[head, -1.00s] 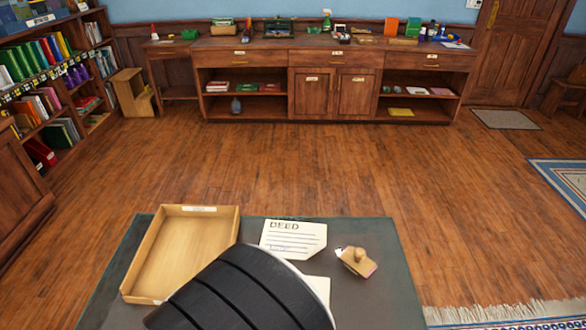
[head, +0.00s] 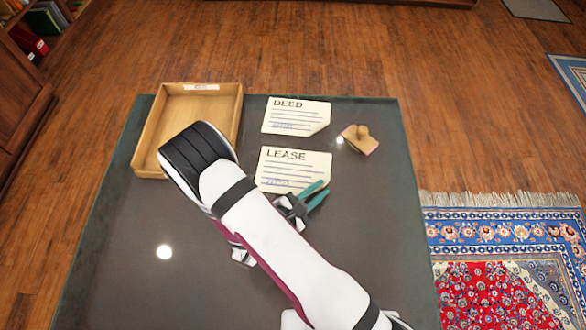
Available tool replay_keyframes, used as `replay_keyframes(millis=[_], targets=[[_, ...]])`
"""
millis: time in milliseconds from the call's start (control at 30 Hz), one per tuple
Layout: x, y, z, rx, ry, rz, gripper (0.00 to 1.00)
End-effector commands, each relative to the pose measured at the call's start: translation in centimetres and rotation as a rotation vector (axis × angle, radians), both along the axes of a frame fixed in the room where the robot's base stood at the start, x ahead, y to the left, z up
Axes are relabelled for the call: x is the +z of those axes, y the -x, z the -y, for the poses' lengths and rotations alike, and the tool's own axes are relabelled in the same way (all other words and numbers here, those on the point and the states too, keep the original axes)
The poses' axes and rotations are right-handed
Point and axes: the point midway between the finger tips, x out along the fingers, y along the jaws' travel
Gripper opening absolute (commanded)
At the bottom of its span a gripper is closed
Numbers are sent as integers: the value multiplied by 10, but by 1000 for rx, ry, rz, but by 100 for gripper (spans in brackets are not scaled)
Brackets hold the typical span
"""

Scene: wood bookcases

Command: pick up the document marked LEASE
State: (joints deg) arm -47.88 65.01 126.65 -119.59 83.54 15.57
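The document marked LEASE (head: 296,166) is a cream sheet with a clipped corner, lying on the dark desk top (head: 370,240). Its heading and lines are readable. My gripper (head: 324,187) is by its lower right corner, with two teal fingers pointing up and right. The fingers are apart with nothing visible between them. Part of the gripper's body overlaps the sheet's lower edge in the picture; I cannot tell its height above the desk. My arm covers the area left of and below the sheet.
A similar sheet marked DEED (head: 296,115) lies just beyond the LEASE. An empty-looking wooden tray (head: 236,107) is at the back left, partly hidden by my arm.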

Motion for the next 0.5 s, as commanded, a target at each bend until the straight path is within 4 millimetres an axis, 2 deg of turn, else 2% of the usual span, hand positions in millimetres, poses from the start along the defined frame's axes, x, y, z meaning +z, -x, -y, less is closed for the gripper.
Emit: replay_keyframes(millis=[100, 300, 400, 500], targets=[[-4, -9, 8, -2, -2, -1, 19], [-5, -10, 9, 0, -1, 0, 19], [-5, -10, 9, 0, -1, 0, 1], [-4, -10, 9, 0, -1, 0, 0]])
